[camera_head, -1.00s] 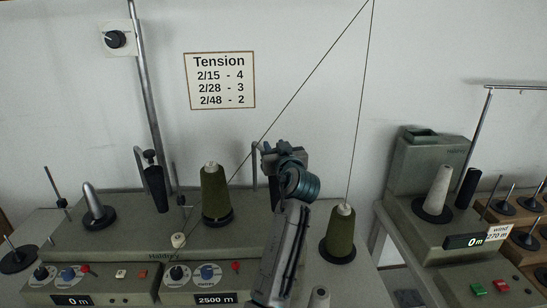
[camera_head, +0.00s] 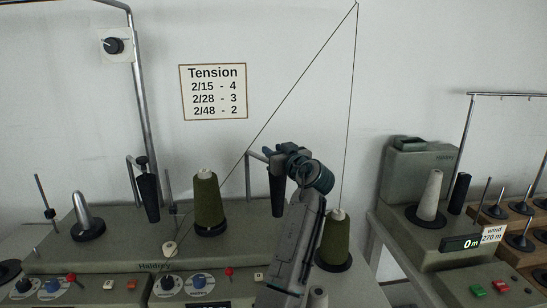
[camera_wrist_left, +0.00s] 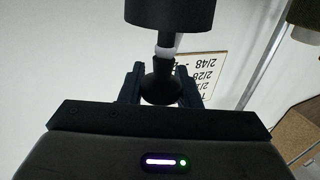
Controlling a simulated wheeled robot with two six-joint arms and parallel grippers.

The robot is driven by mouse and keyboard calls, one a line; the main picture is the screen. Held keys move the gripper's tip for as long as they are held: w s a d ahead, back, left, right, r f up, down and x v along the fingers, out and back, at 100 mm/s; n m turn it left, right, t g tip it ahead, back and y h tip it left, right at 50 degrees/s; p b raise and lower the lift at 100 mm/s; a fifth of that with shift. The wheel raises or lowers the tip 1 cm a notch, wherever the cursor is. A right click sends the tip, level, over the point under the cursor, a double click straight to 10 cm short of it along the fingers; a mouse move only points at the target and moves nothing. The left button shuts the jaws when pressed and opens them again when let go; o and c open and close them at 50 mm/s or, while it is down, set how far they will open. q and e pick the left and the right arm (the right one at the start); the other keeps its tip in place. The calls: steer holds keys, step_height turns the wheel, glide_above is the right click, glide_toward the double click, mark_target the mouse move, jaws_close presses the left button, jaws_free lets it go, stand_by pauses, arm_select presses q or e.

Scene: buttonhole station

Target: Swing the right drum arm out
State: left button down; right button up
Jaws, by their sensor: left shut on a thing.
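The right drum arm is a bent metal rod (camera_head: 251,163) carrying a black tapered drum (camera_head: 278,192). It stands right of the middle olive cone (camera_head: 208,203) on the winder. My left gripper (camera_head: 271,155) is at the top of this drum, its arm reaching up from below. In the left wrist view, its two fingers are shut on a black flared knob (camera_wrist_left: 160,84), with a pale pin and a black cylinder (camera_wrist_left: 170,12) beyond it. The fingertips are partly hidden in the head view. My right gripper is not in view.
The left drum (camera_head: 148,196) hangs on its own rod. A second olive cone (camera_head: 334,240) stands just right of my left arm. Another winder (camera_head: 437,232) stands at the right.

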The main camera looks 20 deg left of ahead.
arm_select(q)
steer(key=shift+f, duration=0.1)
arm_select(e)
steer(key=shift+w+r, duration=0.1)
steer(key=shift+r, duration=0.25)
arm_select(q)
steer(key=c, duration=1.1)
jaws_free()
steer(key=shift+w+a, duration=0.1)
steer(key=shift+o, duration=0.2)
